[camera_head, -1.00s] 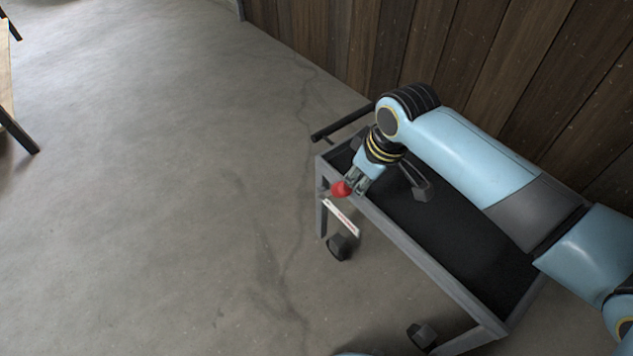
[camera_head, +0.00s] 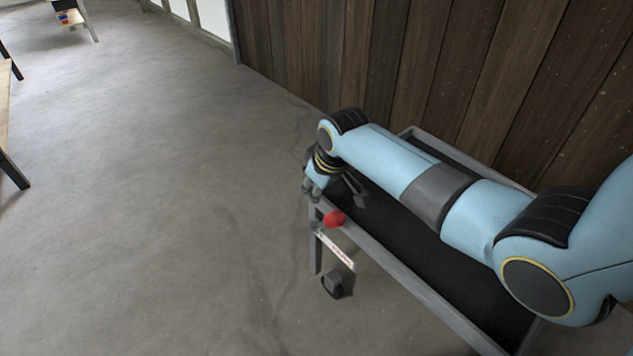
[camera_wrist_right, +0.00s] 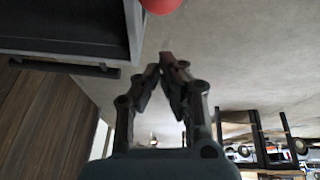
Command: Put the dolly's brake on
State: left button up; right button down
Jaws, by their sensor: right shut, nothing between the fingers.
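The dolly is a grey-framed cart (camera_head: 425,292) with a black deck, standing beside the plank wall. A red knob (camera_head: 335,217) sits on its near long side, close to the left corner, above a white label strip with red lettering (camera_head: 335,250). The knob also shows at the top edge of the right wrist view (camera_wrist_right: 160,4). My right gripper (camera_head: 311,194) is at the dolly's left corner, just left of the knob and apart from it. Its fingers (camera_wrist_right: 167,62) are closed together and empty. My left gripper is out of view.
A plank wall (camera_head: 420,60) runs behind the dolly. A caster (camera_head: 337,285) shows under its left end. A dark bar (camera_wrist_right: 65,68) sticks out along the dolly's end in the wrist view. Open concrete floor (camera_head: 150,200) lies to the left, with a table (camera_head: 4,115) at the far left edge.

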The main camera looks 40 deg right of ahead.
jog(key=shift+s+d+f, duration=0.15)
jog(key=shift+s+f, duration=0.1)
jog(key=shift+s, duration=0.25)
jog(key=shift+s+d+f, duration=0.15)
jog(key=shift+s+f, duration=0.05)
jog(key=shift+s, duration=0.25)
jog(key=shift+s+f, duration=0.2)
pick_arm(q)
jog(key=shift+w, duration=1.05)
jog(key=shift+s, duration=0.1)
pick_arm(e)
jog(key=shift+s, duration=0.1)
